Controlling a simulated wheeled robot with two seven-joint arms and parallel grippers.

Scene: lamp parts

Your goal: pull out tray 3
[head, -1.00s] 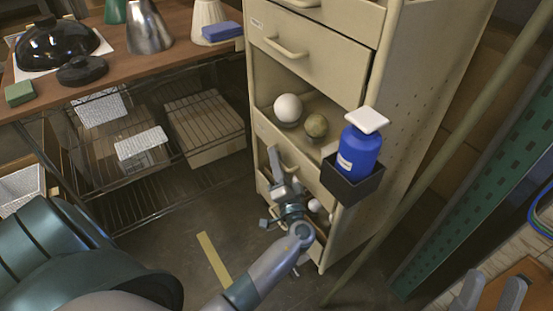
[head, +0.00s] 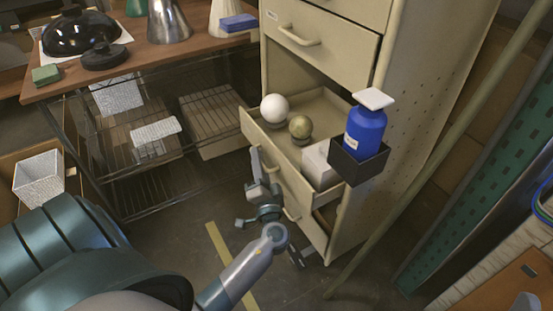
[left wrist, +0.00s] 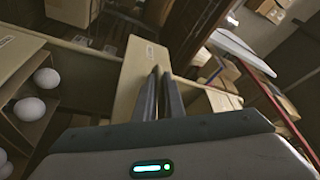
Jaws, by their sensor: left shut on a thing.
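The beige tray (head: 247,123) of the cabinet stands pulled out. It carries a white ball (head: 274,107), an olive ball (head: 300,126) and a white box (head: 320,163). Its number is too small to read. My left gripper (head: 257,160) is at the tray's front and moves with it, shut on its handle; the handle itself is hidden. In the left wrist view the two fingers (left wrist: 160,95) point at a beige labelled front panel (left wrist: 138,68).
A black holder (head: 357,165) with a blue bottle (head: 366,130) sticks out from the cabinet side (head: 430,70) beside the tray. A closed drawer (head: 318,42) is above. A wire rack stands under the wooden table (head: 190,48).

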